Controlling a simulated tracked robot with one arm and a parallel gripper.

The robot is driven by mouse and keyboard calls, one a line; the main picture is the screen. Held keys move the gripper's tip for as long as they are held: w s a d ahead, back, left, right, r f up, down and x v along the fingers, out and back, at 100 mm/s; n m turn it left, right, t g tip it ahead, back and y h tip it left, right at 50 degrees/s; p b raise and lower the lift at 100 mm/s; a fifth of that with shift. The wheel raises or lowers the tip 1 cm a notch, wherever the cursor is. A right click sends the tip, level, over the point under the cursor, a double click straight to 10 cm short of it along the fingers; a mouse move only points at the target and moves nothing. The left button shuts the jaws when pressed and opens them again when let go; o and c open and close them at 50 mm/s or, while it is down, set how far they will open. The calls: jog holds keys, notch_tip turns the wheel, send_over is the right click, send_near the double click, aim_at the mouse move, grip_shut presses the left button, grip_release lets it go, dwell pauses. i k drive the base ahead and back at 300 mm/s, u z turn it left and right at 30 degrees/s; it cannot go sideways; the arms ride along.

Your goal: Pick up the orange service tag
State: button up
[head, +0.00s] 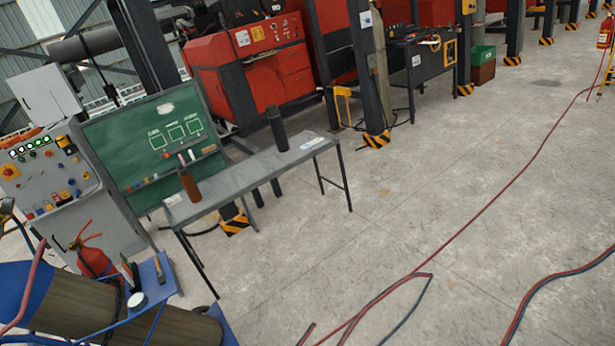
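I cannot make out an orange service tag for certain. Small orange shapes (22,138) lie at the far left on top of the grey control cabinet, too small to identify. My gripper does not show in the head view, so I cannot see whether it holds anything. A grey metal table (240,180) stands left of centre, with a dark upright flask (277,128), a brown bottle (189,186) and a paper (312,143) on it.
A green chalkboard (120,135) stands behind the table. A red extinguisher (93,258) and a blue cart shelf (150,285) are at lower left. Red and dark hoses (470,225) cross the floor. Striped post bases (376,140) stand beyond. The concrete floor (450,190) is otherwise open.

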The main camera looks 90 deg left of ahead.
aim_at(124, 265)
jog(key=z, duration=0.3)
jog(key=i, duration=0.3)
jog(key=u, duration=2.55)
jog(key=i, duration=0.1)
jog(key=u, duration=1.65)
jog(key=i, duration=1.65)
jog(key=z, duration=0.1)
